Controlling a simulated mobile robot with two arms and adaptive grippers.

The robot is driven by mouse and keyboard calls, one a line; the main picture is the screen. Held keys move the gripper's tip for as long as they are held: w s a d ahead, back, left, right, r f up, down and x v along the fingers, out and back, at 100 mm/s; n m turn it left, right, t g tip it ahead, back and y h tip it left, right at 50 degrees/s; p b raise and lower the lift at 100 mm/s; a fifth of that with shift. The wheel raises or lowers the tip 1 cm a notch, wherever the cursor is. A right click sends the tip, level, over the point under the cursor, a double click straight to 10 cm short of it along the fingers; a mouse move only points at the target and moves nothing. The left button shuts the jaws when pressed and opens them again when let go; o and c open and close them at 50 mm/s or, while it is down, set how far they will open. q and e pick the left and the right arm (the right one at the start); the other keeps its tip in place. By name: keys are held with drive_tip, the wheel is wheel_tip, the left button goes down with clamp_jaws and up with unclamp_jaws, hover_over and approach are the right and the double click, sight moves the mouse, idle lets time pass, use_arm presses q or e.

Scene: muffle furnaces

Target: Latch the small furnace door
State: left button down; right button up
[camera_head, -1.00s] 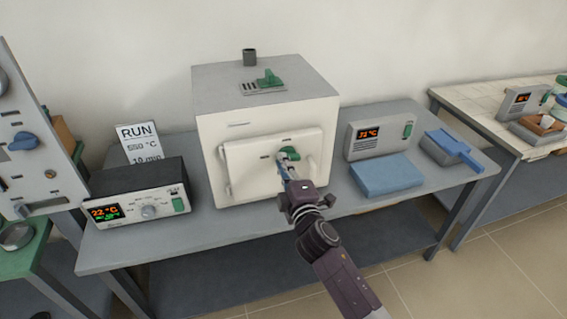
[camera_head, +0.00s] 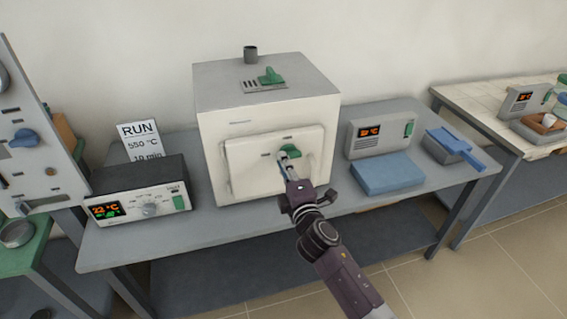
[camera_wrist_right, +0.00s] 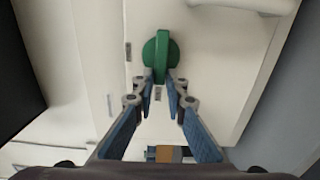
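The small furnace (camera_head: 268,110) is a cream box on the grey bench. Its front door (camera_head: 255,168) lies closed against the body, as far as I can see. A green latch knob (camera_head: 294,151) sits at the door's upper right; in the right wrist view the knob (camera_wrist_right: 161,55) has its raised grip upright. My right gripper (camera_head: 288,156) is at this knob. In the wrist view its fingertips (camera_wrist_right: 160,80) lie close on both sides of the grip's lower end; whether they press on it is unclear. My left gripper is not in view.
A control box (camera_head: 140,192) and a RUN card (camera_head: 140,142) stand left of the furnace. A grey display unit (camera_head: 381,137), a blue pad (camera_head: 388,174) and a blue-handled tray (camera_head: 452,148) are on the right. A green lever (camera_head: 270,75) is on the furnace top.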

drive_tip(key=o, duration=0.3)
drive_tip(key=shift+o, duration=0.2)
drive_tip(key=v, duration=1.2)
